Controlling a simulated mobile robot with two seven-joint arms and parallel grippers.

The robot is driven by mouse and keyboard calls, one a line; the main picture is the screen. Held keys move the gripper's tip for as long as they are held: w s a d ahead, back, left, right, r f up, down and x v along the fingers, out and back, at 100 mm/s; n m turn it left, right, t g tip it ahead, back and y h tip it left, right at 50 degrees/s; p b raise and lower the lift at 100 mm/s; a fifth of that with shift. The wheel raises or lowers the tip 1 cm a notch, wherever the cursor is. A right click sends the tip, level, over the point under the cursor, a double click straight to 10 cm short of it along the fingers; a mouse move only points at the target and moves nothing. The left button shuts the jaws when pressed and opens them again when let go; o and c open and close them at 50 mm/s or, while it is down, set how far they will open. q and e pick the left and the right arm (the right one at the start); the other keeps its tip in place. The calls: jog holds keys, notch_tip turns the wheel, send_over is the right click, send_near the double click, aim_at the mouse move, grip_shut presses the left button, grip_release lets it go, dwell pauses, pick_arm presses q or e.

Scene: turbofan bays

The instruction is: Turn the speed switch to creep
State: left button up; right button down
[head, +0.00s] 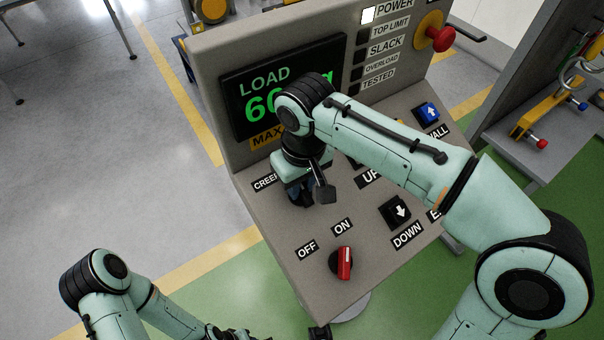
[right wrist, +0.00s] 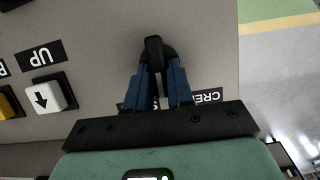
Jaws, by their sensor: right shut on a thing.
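The speed switch (right wrist: 154,50) shows in the right wrist view as a black knob between the blue fingers of my right gripper (right wrist: 163,80). The gripper is shut on it. In the head view my right gripper (head: 303,192) points down at the sloping panel, and its wrist hides most of the switch. The CREEP label (head: 265,182) is just left of the gripper. It also shows upside down in the right wrist view (right wrist: 207,97), partly covered. Another label beside it is mostly hidden by the fingers. My left arm is at the bottom left, with its fingertips not clearly visible.
The grey console (head: 268,212) carries a red OFF/ON switch (head: 342,262), a DOWN button (head: 397,211), a blue button (head: 429,112) and a red stop knob (head: 441,39). Its LOAD display (head: 262,95) stands behind my right wrist. A bench (head: 530,135) stands at right.

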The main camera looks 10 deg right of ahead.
jog(key=n, duration=0.1)
jog(key=n+p, duration=0.1)
jog(key=n+h, duration=0.1)
jog(key=shift+s+a+r+t, duration=0.1)
jog(key=shift+a+t, duration=0.15)
jog(key=shift+t, duration=0.05)
pick_arm(q)
jog(key=shift+w+r+p, duration=0.3)
jog(key=shift+w+r, duration=0.05)
jog(key=shift+r, duration=0.4)
jog(key=shift+w+r+p, duration=0.3)
jog(key=shift+w+r, duration=0.05)
jog(key=shift+r, duration=0.35)
pick_arm(e)
jog(key=shift+s+a+n+t+h, duration=0.1)
jog(key=shift+n+t+h, duration=0.15)
jog(key=shift+n, duration=0.65)
jog(key=shift+a+n+t+h, duration=0.15)
jog(key=shift+n+h, duration=0.1)
jog(key=shift+n, duration=0.65)
jog(key=shift+d, duration=0.1)
